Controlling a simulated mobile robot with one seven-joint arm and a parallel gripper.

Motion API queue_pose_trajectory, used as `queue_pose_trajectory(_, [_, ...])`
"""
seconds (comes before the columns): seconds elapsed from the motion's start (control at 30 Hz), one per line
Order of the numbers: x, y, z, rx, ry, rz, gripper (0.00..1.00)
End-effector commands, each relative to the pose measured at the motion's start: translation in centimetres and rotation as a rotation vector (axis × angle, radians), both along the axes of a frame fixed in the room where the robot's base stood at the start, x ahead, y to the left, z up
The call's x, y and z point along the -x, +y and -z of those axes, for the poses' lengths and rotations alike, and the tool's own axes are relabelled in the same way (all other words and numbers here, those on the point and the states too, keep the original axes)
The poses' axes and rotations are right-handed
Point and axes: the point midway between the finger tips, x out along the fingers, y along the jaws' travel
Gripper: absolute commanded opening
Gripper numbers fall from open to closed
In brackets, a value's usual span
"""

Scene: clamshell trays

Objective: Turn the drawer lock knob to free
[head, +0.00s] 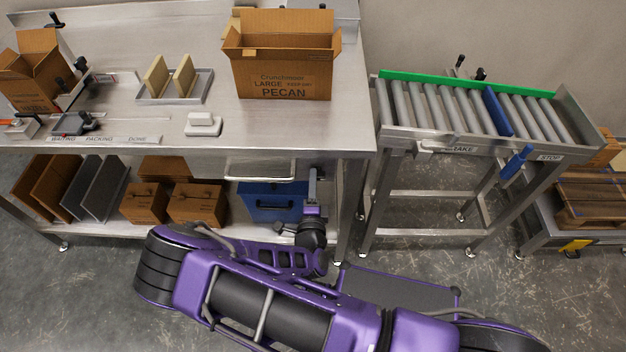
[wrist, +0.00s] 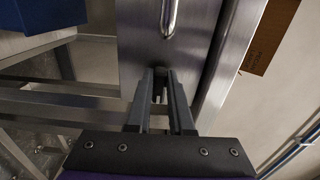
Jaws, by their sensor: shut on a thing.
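My gripper (wrist: 160,82) points at a brushed metal drawer front (wrist: 135,40) in the wrist view. Its two dark fingers are close together, shut on the small drawer lock knob (wrist: 160,90). The fingers hide most of the knob, so I cannot tell which way it is turned. A bright metal handle (wrist: 170,16) is on the same front, just beyond the fingertips. In the head view my gripper (head: 312,190) is below the table's front edge, near its right end, and the knob cannot be made out there.
The steel table (head: 290,130) overhangs my gripper. A blue bin (head: 270,190) stands on the shelf below, left of my gripper. A table leg (head: 346,215) is close on the right, with the roller conveyor (head: 455,108) beyond. A Pecan carton (head: 283,75) stands on the table.

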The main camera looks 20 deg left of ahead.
Motion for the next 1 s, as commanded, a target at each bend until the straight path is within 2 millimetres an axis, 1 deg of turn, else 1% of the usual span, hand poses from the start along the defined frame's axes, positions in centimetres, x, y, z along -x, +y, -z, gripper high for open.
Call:
queue_pose_trajectory(0.13, [0.0,0.0,0.0,0.002,0.000,0.000,0.00])
queue_pose_trajectory(0.17, [0.0,0.0,0.0,0.002,0.000,0.000,0.25])
queue_pose_trajectory(0.2, [0.0,0.0,0.0,0.002,0.000,0.000,0.33])
queue_pose_trajectory(0.3, [0.0,0.0,0.0,0.001,0.000,0.000,0.50])
queue_pose_trajectory(0.57, [0.0,0.0,0.0,0.000,0.000,0.000,0.50])
queue_pose_trajectory(0.67, [0.4,-0.1,0.0,0.001,0.001,0.000,0.50])
queue_pose_trajectory(0.77, [1.5,-0.3,0.0,0.000,0.001,-0.001,0.50])
queue_pose_trajectory(0.87, [3.3,-0.7,0.0,0.001,0.002,-0.002,0.50])
queue_pose_trajectory(1.0, [6.7,-1.5,0.0,0.003,0.003,-0.004,0.50])
